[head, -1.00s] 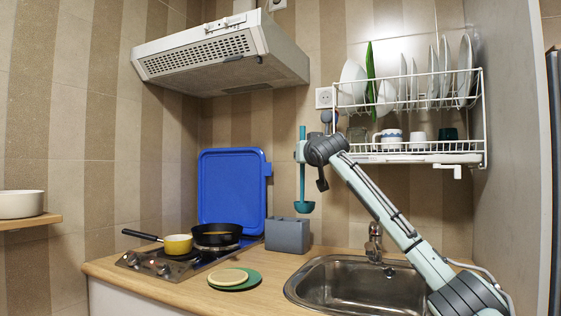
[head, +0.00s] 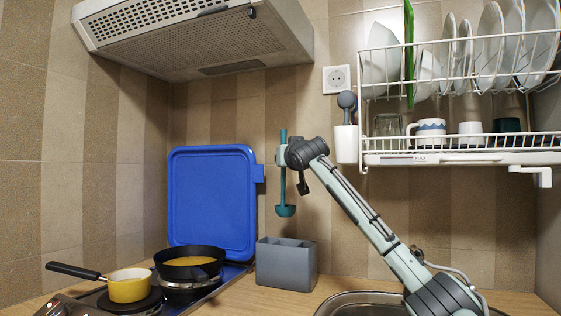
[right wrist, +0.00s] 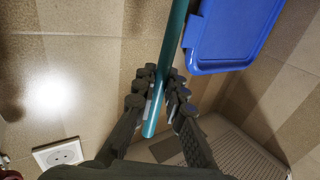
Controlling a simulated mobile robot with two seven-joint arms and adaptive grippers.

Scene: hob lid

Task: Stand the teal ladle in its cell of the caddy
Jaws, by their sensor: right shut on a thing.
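The teal ladle (head: 285,211) hangs upright, bowl down, in the head view. My right gripper (head: 283,156) is shut on its handle near the upper end. The right wrist view shows the teal handle (right wrist: 177,45) between the two dark fingers (right wrist: 160,92). The grey caddy (head: 286,265) stands on the counter beside the hob, with open cells on top. In the head view the ladle's bowl appears above the caddy, with a gap between them; how they line up in depth is hard to tell. The cell floors are hidden. My left gripper is not in view.
A blue lid (head: 212,203) stands upright behind the hob, left of the caddy. A black pan (head: 190,262) and a yellow pot (head: 129,286) sit on the hob. A dish rack (head: 462,143) hangs at right with a white utensil cup (head: 346,143) at its left end. The range hood (head: 195,40) is overhead.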

